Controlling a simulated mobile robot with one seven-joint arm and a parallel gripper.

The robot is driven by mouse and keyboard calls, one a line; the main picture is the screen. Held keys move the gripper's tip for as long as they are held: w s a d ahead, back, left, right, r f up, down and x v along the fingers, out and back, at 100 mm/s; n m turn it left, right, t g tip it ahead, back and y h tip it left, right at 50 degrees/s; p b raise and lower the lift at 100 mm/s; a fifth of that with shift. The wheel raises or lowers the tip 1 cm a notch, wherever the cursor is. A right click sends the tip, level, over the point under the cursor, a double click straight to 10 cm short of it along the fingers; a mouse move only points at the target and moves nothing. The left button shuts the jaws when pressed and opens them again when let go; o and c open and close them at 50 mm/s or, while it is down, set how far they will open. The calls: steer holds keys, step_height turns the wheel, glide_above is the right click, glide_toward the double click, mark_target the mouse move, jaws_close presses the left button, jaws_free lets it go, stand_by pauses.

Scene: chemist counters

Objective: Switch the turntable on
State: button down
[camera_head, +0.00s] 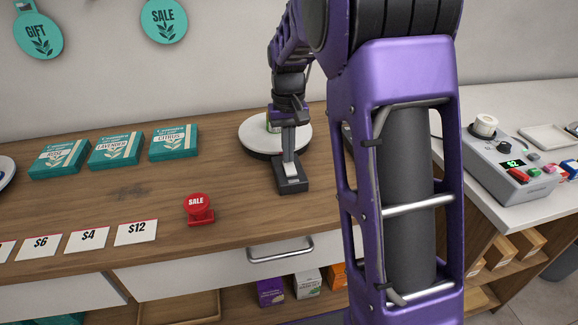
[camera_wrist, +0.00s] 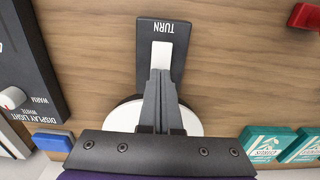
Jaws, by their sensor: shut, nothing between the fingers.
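The turntable (camera_head: 258,138) is a round white disc on a dark base on the wooden counter. Its dark switch box (camera_head: 291,186) stands in front of it, with a light rocker on top. In the wrist view the box is marked TURN (camera_wrist: 163,28) and its white rocker (camera_wrist: 162,52) shows beside the fingertips. My gripper (camera_head: 289,165) is shut and empty, pointing down at the box. In the wrist view its fingertips (camera_wrist: 160,72) overlap the rocker's near end; I cannot tell whether they touch. A small green item on the disc is partly hidden by my gripper.
A red SALE stamp-like sign (camera_head: 198,208) and teal boxes (camera_head: 117,148) stand left on the counter. A DISPLAY LIGHT panel (camera_wrist: 28,75) lies beside the switch in the wrist view.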

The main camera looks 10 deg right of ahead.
steer(key=shift+f, duration=0.4)
steer(key=shift+r+p, duration=2.95)
steer(key=shift+r, duration=0.6)
